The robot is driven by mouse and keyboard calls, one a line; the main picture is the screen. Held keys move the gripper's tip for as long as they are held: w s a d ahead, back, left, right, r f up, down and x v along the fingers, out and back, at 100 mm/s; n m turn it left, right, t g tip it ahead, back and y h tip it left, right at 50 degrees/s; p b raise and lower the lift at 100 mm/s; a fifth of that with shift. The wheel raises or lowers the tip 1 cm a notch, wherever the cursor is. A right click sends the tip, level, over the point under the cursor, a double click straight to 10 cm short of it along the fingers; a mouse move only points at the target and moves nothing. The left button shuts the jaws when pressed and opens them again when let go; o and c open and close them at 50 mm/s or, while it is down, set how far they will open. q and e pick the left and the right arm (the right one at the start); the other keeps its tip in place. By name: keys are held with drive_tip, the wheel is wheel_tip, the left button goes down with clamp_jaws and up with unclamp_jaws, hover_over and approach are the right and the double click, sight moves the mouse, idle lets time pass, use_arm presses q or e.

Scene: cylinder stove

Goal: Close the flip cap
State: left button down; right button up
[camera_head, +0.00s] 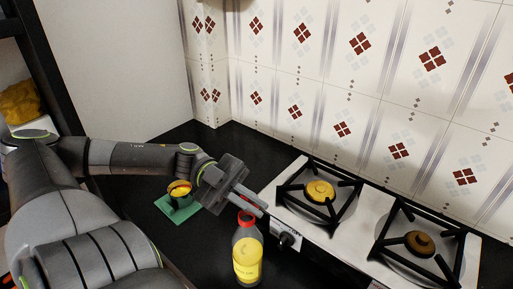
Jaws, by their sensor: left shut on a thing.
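A clear bottle of yellow liquid (247,262) with a red top (246,218) stands upright on the dark counter at the bottom middle. My left gripper (262,207) reaches in from the left, with its fingers at the bottle's top. It is shut on the flip cap there. The fingers hide part of the cap, so I cannot tell the lid's angle. My right gripper is not in view.
A white stove with black grates (319,192) stands close to the right of the bottle, with a knob (288,240) on its front. A small dark cup with yellow and red contents (180,188) stands on a green mat (172,213) behind my left wrist. A tiled wall (340,80) closes the back.

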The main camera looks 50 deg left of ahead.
use_arm(q)
drive_tip(key=m+p, duration=0.1)
drive_tip(key=m, duration=0.1)
drive_tip(key=s+m+p, duration=0.1)
drive_tip(key=shift+s+d+f+m, duration=0.1)
drive_tip(key=shift+s+f+m, duration=0.1)
drive_tip(key=shift+f+m, duration=0.15)
drive_tip(key=m, duration=0.1)
drive_tip(key=f+m+p, duration=0.1)
drive_tip(key=m, duration=0.1)
drive_tip(key=shift+s, duration=0.4)
drive_tip(key=shift+s+f+m+p, duration=0.15)
drive_tip(key=shift+f+m, duration=0.3)
drive_tip(key=shift+m, duration=0.5)
drive_tip(key=shift+s+f+m+p, duration=0.15)
drive_tip(key=shift+f+m, duration=0.3)
drive_tip(key=shift+m, duration=0.5)
drive_tip(key=shift+s+f+m+p, duration=0.15)
drive_tip(key=shift+f+m, duration=0.3)
drive_tip(key=shift+m, duration=0.5)
drive_tip(key=c, duration=1.6)
unclamp_jaws()
